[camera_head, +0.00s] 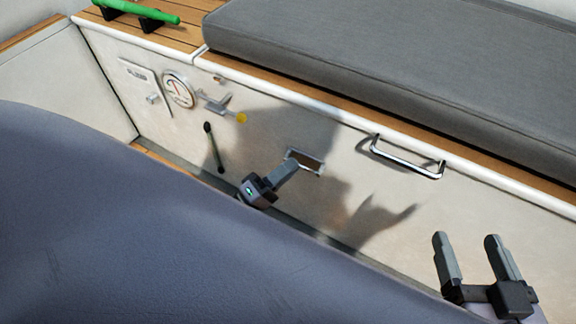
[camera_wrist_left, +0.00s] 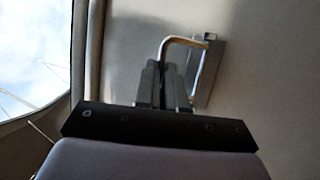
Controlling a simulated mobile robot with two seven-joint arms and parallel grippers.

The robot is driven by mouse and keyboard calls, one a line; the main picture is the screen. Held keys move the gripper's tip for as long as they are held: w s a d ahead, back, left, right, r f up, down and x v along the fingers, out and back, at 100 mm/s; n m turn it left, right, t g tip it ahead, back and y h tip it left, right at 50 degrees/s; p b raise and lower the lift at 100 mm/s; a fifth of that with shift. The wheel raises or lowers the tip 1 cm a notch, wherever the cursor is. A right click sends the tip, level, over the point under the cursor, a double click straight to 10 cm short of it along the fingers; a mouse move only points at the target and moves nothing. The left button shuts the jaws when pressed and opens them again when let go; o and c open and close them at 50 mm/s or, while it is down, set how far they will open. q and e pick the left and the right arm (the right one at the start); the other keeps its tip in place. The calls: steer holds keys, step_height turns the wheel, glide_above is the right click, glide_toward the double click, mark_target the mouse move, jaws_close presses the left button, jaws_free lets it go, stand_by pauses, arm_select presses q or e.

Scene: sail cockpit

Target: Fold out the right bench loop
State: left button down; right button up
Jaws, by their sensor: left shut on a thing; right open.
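The bench loop (camera_wrist_left: 184,41) is a thin bent metal bar in the left wrist view. It stands out from its recessed metal plate (camera_wrist_left: 211,72) in the bench wall. The same plate (camera_head: 308,161) shows in the head view, below the bench edge, where my gripper largely hides the loop. My left gripper (camera_head: 290,166) is shut on the loop; its fingers (camera_wrist_left: 172,75) close on the bar in the wrist view. My right gripper (camera_head: 468,240) is open and empty, low at the right, apart from the wall.
A chrome handle (camera_head: 406,160) is fixed to the wall right of the plate. A round gauge (camera_head: 179,89), a small lever with a yellow tip (camera_head: 240,118) and a dark-ended rod (camera_head: 214,148) are to the left. A grey cushion (camera_head: 400,60) covers the bench. A green bar (camera_head: 139,11) lies at top left.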

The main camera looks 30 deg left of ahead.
arm_select(q)
steer(key=shift+h, duration=0.3)
steer(key=c, duration=1.2)
jaws_free()
steer(key=shift+r+p, duration=0.3)
steer(key=shift+r, duration=0.05)
steer(key=o, duration=0.7)
steer(key=r+p, duration=0.3)
steer(key=r, duration=0.3)
steer(key=r+p, duration=0.4)
steer(key=r, duration=0.2)
steer(key=shift+w+a+r, duration=0.1)
steer(key=shift+w+r, duration=0.1)
steer(key=shift+o, duration=0.2)
step_height(320, 180, up, 4)
steer(key=shift+f+p, duration=0.1)
steer(key=shift+p, duration=0.9)
steer(key=r, duration=0.2)
steer(key=r+p, duration=0.1)
steer(key=shift+s, duration=0.25)
steer(key=c, duration=0.8)
steer(key=shift+o, duration=0.2)
steer(key=shift+r, duration=0.15)
arm_select(e)
steer(key=g, duration=0.1)
steer(key=m+g, duration=0.1)
steer(key=shift+a+r+g+h, duration=0.35)
steer(key=shift+r+g+h, duration=0.05)
